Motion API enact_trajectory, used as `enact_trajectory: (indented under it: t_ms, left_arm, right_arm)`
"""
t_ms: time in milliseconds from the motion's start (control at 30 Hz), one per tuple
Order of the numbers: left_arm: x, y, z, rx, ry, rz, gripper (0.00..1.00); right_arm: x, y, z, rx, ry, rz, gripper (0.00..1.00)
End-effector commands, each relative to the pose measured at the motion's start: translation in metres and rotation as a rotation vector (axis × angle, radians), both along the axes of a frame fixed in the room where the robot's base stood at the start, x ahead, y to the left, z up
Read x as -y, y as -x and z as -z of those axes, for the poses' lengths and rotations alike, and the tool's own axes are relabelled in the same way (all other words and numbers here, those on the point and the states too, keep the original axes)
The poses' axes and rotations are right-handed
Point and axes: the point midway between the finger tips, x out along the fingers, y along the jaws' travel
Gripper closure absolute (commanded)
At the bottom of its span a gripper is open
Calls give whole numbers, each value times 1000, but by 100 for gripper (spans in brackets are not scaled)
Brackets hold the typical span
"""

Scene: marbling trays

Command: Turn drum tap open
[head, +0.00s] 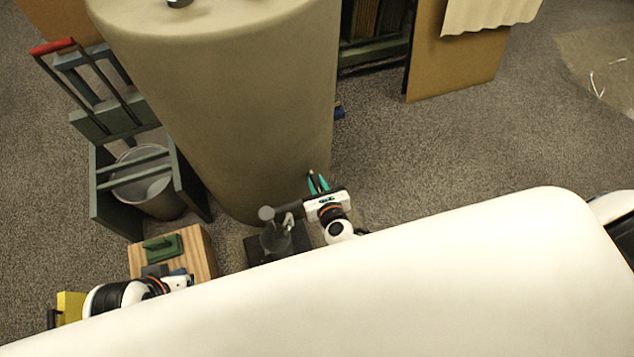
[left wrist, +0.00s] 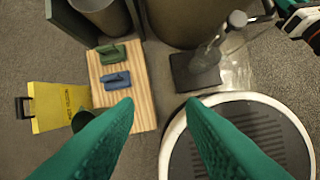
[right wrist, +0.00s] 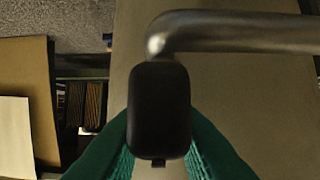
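The big beige drum (head: 225,110) fills the upper middle of the head view. A grey pipe-like part (head: 292,207) shows low at its front, beside my right gripper. In the right wrist view a bent metal bar (right wrist: 240,32) ends in a black grip (right wrist: 158,110), which looks like the tap handle. My right gripper (head: 318,184) has its teal fingers on either side of this grip. The grip hides the fingertips, so contact is unclear. My left gripper (left wrist: 160,100) is open and empty, above the floor near a wooden block.
A grey bottle-like object (head: 275,238) stands on a dark plate (left wrist: 195,74) before the drum. The wooden block (head: 203,250) carries a green (left wrist: 112,54) and a blue tool (left wrist: 116,80). A grey bucket (head: 148,190) in a green frame and a yellow piece (left wrist: 58,105) stand left.

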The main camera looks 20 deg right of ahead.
Motion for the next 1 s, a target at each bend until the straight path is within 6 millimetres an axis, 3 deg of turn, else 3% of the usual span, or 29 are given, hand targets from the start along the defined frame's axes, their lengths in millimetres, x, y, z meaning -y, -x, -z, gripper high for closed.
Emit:
enact_trajectory:
  t_ms: [33, 100, 467, 800, 1000]
  left_arm:
    - [0, 0, 0, 0, 0, 0, 64]
    - [0, 0, 0, 0, 0, 0, 64]
    - [0, 0, -3, 1, 0, 0, 64]
    - [0, 0, -21, 4, 2, 0, 64]
    - [2, -8, 5, -14, 0, 1, 64]
  right_arm:
    - [0, 0, 0, 0, 0, 0, 70]
    - [0, 0, 0, 0, 0, 0, 60]
    - [0, 5, -2, -1, 1, -1, 60]
    - [2, 65, -28, -3, 1, -1, 60]
    - [2, 97, -40, -2, 1, -1, 60]
